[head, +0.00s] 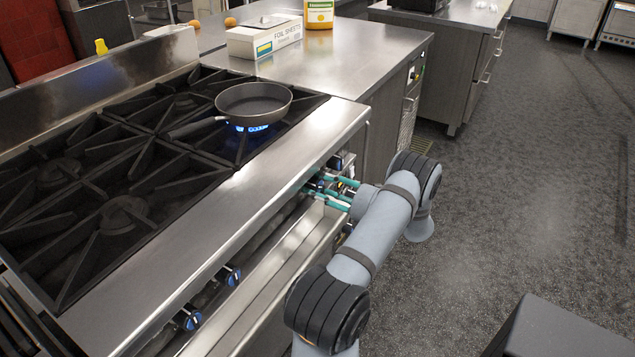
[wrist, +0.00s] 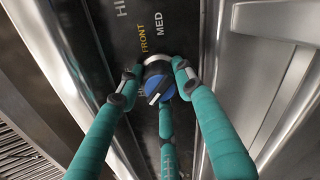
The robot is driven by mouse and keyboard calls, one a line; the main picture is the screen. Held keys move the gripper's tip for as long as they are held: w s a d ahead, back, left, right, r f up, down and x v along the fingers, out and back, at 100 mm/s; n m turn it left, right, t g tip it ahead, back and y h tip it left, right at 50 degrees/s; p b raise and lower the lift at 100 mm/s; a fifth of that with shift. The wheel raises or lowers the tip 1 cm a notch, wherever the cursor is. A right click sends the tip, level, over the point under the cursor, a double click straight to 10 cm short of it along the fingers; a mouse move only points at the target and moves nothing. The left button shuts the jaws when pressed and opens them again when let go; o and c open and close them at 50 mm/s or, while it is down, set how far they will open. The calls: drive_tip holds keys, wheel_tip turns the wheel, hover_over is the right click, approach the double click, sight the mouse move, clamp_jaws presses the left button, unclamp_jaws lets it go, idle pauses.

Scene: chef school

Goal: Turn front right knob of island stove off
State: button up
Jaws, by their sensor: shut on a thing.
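My gripper (head: 322,190) reaches the stove's front panel near its right end. In the wrist view its teal fingers (wrist: 157,90) are closed around a knob (wrist: 158,88) with a blue cap and a white pointer line. The panel beside the knob reads "FRONT" and "MED"; other lettering is partly hidden. In the head view the fingers and my arm mostly hide this knob. The island stove (head: 290,145) has a lit blue flame (head: 245,127) under a frying pan (head: 253,101) on its right side.
More blue-capped knobs (head: 230,275) sit along the panel to the left, above a long metal ledge (head: 262,275). A foil box (head: 264,38) and a yellow-labelled container (head: 319,13) stand on the counter behind. The floor (head: 520,190) at right is open.

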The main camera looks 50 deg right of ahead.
drive_tip(key=m+p, duration=0.1)
drive_tip(key=m, duration=0.4)
drive_tip(key=shift+d+r+m, duration=0.1)
drive_tip(key=shift+m, duration=0.2)
drive_tip(key=shift+m+p, duration=0.6)
drive_tip(key=shift+m, duration=1.6)
drive_tip(key=o, duration=1.2)
drive_tip(key=shift+c, duration=0.2)
drive_tip(key=s+d, duration=0.1)
drive_tip(key=s, duration=1.1)
